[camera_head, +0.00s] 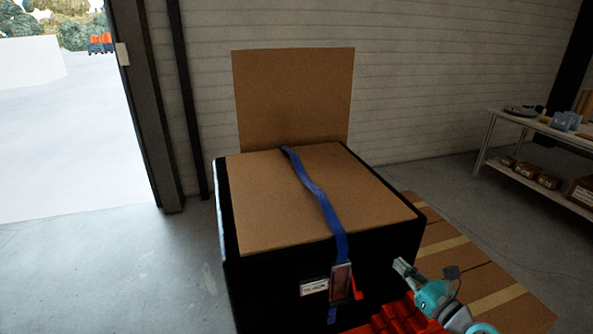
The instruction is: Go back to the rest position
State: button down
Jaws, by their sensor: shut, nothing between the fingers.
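My gripper (403,268) shows at the lower right, at the end of my grey and teal arm. It is shut and empty, close in the picture to the right side of a large black box (270,279). I cannot tell whether it touches the box. The box has a brown cardboard top (270,200). A blue strap (319,196) runs over the top and down the front to a buckle (341,281) with a red part. A white label (314,287) is beside the buckle. No helmet shell can be made out.
A brown board (293,95) stands upright behind the box. Flat cardboard (470,266) lies right of it. A shelf table (538,124) with small items and boxes stands at the far right. Red parts (405,318) show below my gripper. The floor at left is clear towards an open doorway.

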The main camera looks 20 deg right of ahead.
jog(key=s+a+f+n+g+h, duration=0.35)
jog(key=s+a+f+n, duration=0.85)
jog(key=s+f, duration=0.5)
jog(key=s+a+r+n, duration=0.3)
jog(key=s+n, duration=0.4)
jog(key=s, duration=0.1)
jog(key=s+a+r+n, duration=0.3)
jog(key=s+n, duration=0.4)
jog(key=s, duration=0.2)
jog(key=s+a+r+n, duration=0.2)
jog(key=s+r+n, duration=0.1)
jog(key=s+n, duration=0.4)
jog(key=shift+s+a+n+t, duration=0.35)
jog(key=shift+s+a+n, duration=0.05)
jog(key=shift+s, duration=0.3)
